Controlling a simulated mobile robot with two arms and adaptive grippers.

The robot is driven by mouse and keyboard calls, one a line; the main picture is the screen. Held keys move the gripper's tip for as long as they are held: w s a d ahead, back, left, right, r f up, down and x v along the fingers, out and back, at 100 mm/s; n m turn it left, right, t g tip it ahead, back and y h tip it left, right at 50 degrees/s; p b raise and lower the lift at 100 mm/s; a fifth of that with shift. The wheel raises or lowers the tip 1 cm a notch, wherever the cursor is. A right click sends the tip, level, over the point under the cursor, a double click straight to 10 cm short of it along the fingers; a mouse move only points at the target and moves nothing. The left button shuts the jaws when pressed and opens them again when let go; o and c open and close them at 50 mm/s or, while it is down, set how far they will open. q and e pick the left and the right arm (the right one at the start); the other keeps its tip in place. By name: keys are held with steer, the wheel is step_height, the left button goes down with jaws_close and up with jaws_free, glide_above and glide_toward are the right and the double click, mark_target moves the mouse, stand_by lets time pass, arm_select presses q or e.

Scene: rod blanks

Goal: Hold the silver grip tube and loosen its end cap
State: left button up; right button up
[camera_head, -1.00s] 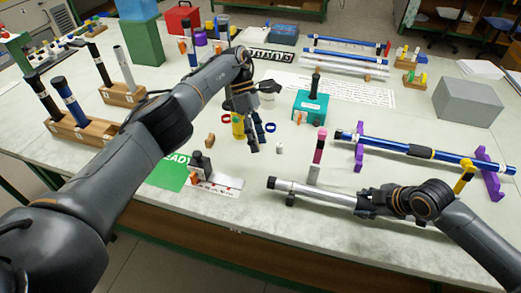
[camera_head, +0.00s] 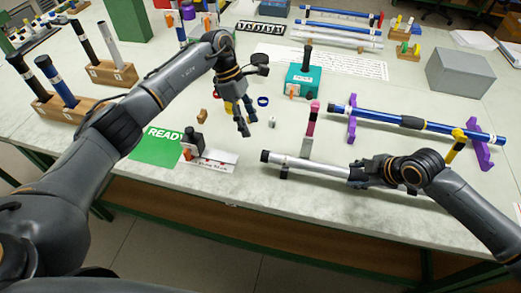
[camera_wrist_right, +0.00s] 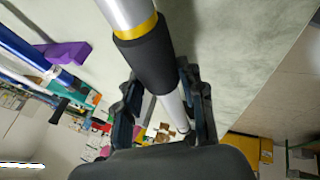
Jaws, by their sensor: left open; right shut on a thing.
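The silver grip tube (camera_head: 315,167) lies roughly level above the front of the table, with a black end cap (camera_head: 265,156) at its left end. My right gripper (camera_head: 361,173) is shut on the tube toward its right part. In the right wrist view the tube (camera_wrist_right: 127,14) passes between the fingers, with a black sleeve (camera_wrist_right: 146,62) and a yellow band. My left gripper (camera_head: 244,127) is open and empty, fingers pointing down, behind and slightly left of the end cap and apart from it.
A pink-topped post (camera_head: 312,118) stands just behind the tube. A blue tube (camera_head: 455,134) rests on purple supports (camera_head: 477,151) behind my right arm. A green READY mat (camera_head: 157,146) and a small black-and-orange device (camera_head: 193,146) are at left. A teal box (camera_head: 305,81) stands farther back.

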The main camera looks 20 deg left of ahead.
mark_target(265, 156)
arm_select(q)
steer(key=shift+s+r+t, duration=1.45)
steer(key=shift+s+t, duration=0.15)
steer(key=shift+s, duration=0.75)
steer(key=shift+m, duration=0.3)
steer(key=x, duration=1.2)
steer(key=shift+d+r, duration=0.1)
steer(key=shift+c, duration=0.4)
steer(key=c, duration=1.1)
